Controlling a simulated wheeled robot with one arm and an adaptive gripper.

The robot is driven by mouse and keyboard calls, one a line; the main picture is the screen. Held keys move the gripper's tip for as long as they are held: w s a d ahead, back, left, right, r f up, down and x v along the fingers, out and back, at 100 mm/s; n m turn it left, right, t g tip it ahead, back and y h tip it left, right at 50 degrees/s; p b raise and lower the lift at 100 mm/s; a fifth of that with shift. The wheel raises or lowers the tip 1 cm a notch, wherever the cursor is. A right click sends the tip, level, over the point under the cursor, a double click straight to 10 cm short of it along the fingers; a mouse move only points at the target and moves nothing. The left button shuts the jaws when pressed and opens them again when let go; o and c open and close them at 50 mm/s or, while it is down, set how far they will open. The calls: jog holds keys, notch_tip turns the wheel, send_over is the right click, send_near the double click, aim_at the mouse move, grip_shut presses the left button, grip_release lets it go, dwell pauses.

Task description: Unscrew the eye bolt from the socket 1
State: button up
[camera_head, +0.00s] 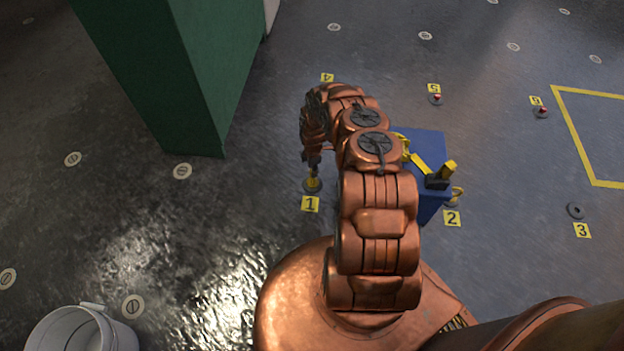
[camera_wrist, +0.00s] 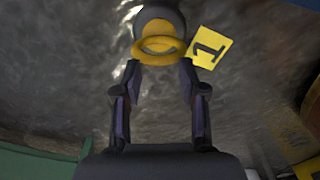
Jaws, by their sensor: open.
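The yellow eye bolt (camera_wrist: 160,48) stands in socket 1 (camera_head: 312,187), beside the yellow label 1 (camera_head: 310,204). In the wrist view its ring is near the top, with the grey round socket (camera_wrist: 146,17) behind it. My gripper (camera_wrist: 160,70) is open, with one fingertip on each side of the lower edge of the ring. I cannot tell whether either fingertip touches it. In the head view my gripper (camera_head: 313,160) points down just above socket 1, and my arm hides part of the area.
A blue box (camera_head: 432,150) with yellow and black items stands right of my arm. Another yellow eye bolt (camera_head: 457,193) is at label 2. Socket 3 (camera_head: 576,210) looks empty. A green pillar (camera_head: 190,80) rises at upper left; a white bucket (camera_head: 80,330) stands at lower left.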

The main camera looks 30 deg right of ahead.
jog(key=m, duration=0.3)
jog(key=shift+a, duration=0.1)
jog(key=m+b, duration=0.1)
jog(key=m, duration=1.4)
jog(key=shift+f, duration=0.15)
jog(key=shift+w+f+b, duration=0.1)
jog(key=shift+f+b, duration=0.45)
jog(key=shift+f, duration=0.3)
